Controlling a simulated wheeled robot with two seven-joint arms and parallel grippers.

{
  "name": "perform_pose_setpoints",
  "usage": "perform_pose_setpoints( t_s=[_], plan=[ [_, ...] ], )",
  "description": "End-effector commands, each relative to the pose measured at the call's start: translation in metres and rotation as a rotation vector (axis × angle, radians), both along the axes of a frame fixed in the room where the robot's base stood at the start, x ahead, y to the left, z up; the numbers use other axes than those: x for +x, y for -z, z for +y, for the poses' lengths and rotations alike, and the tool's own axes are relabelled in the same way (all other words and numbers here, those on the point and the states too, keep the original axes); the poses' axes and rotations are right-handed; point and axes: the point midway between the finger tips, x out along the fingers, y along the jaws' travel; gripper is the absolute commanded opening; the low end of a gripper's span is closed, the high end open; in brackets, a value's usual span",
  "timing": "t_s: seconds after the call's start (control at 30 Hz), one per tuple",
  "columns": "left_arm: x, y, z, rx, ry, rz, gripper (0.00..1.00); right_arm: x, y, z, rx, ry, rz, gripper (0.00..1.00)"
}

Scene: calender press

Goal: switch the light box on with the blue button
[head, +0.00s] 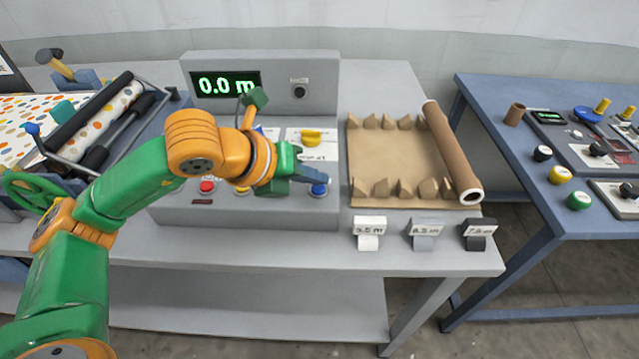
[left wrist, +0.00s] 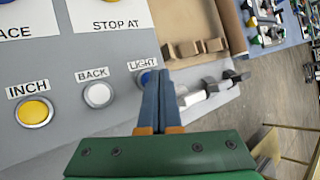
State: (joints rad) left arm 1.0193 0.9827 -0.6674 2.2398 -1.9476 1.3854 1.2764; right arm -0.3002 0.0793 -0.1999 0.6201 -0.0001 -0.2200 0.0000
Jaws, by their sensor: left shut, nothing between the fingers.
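The blue button (head: 319,191) sits at the right front of the grey control console (head: 290,212). In the left wrist view the blue button (left wrist: 147,77) shows under a label reading LIGHT, partly hidden by my fingers. My left gripper (head: 322,178) is shut and empty, its tips at or just above the blue button. In the left wrist view the shut fingers (left wrist: 160,76) reach toward it. I cannot tell whether they touch it. I cannot make out which thing is the light box or whether it is lit. My right gripper is not in view.
The console display (head: 226,84) reads 0.0 m. A red button (head: 207,187), a yellow knob (head: 311,137) and a white button (left wrist: 99,94) are nearby. Three labelled blocks (head: 425,232) stand at the front edge.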

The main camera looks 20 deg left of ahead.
Motion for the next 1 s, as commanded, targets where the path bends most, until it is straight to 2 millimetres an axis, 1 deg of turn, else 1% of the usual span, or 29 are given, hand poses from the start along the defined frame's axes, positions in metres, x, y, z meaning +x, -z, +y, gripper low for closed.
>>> perform_pose_setpoints(
  t_s=[0.07,0.17,0.4,0.53,1.0],
  plan=[
    [0.000,-0.002,0.000,0.000,0.000,0.000,0.00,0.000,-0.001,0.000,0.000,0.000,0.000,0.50],
    [0.000,-0.011,0.000,0.000,0.000,0.000,0.00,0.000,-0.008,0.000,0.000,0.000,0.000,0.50],
    [0.000,-0.046,0.000,-0.001,0.002,-0.001,0.00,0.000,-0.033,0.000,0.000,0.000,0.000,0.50],
    [0.000,-0.062,0.000,-0.001,0.000,-0.001,0.00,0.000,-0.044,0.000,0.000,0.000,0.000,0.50],
    [0.000,-0.060,0.000,0.000,0.000,0.000,0.00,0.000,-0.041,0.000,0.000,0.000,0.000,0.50]
  ],
)
